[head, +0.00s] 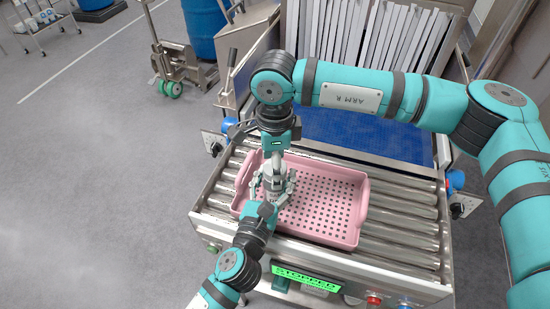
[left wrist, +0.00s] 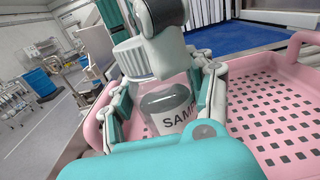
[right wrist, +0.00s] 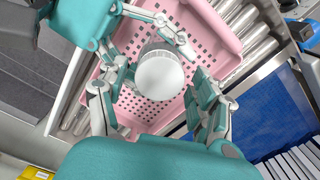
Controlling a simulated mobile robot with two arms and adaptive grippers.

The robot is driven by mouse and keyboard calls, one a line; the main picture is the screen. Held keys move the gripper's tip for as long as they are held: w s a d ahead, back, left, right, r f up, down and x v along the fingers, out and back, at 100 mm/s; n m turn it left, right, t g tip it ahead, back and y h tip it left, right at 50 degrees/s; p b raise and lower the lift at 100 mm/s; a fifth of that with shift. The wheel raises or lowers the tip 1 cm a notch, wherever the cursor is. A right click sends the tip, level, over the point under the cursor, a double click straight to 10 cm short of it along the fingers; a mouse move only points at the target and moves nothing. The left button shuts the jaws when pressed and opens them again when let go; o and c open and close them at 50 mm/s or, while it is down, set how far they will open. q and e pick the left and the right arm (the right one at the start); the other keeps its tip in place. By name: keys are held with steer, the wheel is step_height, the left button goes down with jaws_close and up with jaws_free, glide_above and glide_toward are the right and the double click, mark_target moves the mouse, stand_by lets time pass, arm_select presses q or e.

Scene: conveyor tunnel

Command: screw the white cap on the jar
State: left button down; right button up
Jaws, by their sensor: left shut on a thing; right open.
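The clear jar (left wrist: 165,100) has a label reading "SAMP" and stands over the pink tray (head: 340,232). My left gripper (left wrist: 163,92) is shut around its sides. The ribbed white cap (left wrist: 131,58) sits at the jar's mouth; whether it is threaded on cannot be told. The right wrist view shows the cap (right wrist: 160,76) from above. My right gripper (right wrist: 155,98) is open, with one finger on each side of the cap and a gap to it. In the head view, my right gripper (head: 277,163) comes down from above and hides most of the cap.
The perforated tray rests on steel conveyor rollers (head: 405,225), otherwise empty as far as visible. A green "STOPPED" sign (head: 306,277) is on the front rail. The blue belt (head: 365,135) and hanging strips (head: 375,35) lie behind. Open floor is at left.

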steer(key=shift+c, duration=0.4)
steer(key=c, duration=1.2)
steer(key=o, duration=1.4)
steer(key=shift+r, duration=0.1)
step_height(320, 180, up, 12)
arm_select(q)
steer(key=shift+c, duration=1.9)
jaws_free()
